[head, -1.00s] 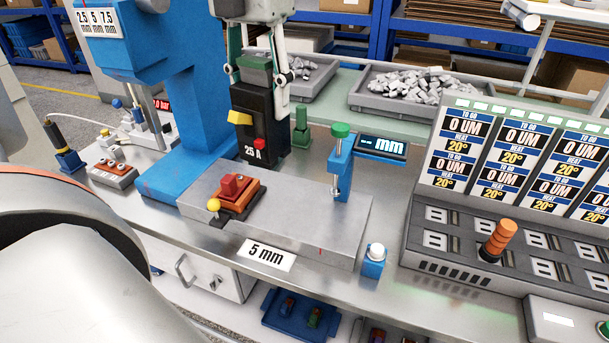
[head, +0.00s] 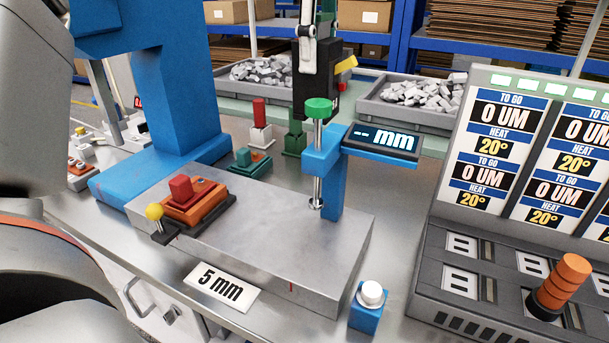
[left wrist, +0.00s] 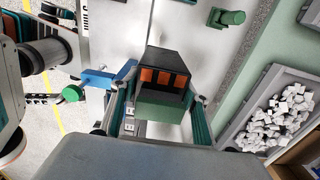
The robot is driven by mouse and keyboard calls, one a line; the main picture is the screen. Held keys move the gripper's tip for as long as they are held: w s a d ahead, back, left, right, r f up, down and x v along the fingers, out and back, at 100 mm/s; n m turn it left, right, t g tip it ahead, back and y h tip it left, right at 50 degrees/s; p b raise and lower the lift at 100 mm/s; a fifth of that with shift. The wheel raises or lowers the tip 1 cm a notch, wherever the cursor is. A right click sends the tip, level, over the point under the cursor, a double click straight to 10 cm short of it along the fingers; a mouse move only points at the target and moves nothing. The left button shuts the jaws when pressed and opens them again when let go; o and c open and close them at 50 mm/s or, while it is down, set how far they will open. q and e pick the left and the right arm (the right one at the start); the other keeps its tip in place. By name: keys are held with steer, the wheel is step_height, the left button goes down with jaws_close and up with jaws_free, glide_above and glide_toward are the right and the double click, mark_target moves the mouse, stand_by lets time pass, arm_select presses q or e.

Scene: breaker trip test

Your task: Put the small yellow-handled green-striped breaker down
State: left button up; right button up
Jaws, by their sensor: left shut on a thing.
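The yellow-handled breaker (head: 315,86) is a black block held in the air near the top of the head view, behind the blue gauge post. Its yellow handle (head: 345,65) points right. My left gripper (head: 308,45) is shut on it from above. In the left wrist view the breaker (left wrist: 167,77) shows a black end with orange windows and a green band between the fingers. The gauge's green knob hides part of its lower end in the head view. My right gripper is not in view.
A blue gauge (head: 322,160) stands on a grey plate (head: 270,235) with an orange-and-red device (head: 197,200). A green post (head: 294,142) and a red-handled white block (head: 260,130) stand behind. Parts trays (head: 405,110) line the back; a display console (head: 480,240) stands right.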

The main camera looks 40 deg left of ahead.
arm_select(q)
step_height(320, 180, down, 8)
steer(key=shift+w+f+b, duration=0.1)
steer(key=shift+b, duration=0.55)
step_height(320, 180, down, 10)
steer(key=shift+f+b, duration=0.25)
steer(key=shift+b, duration=0.1)
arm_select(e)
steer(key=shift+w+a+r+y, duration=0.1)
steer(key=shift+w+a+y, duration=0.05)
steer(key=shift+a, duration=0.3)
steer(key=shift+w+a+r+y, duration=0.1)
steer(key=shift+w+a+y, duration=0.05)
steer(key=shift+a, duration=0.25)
arm_select(q)
steer(key=shift+f, duration=0.2)
steer(key=o, duration=1.6)
steer(key=shift+c, duration=0.2)
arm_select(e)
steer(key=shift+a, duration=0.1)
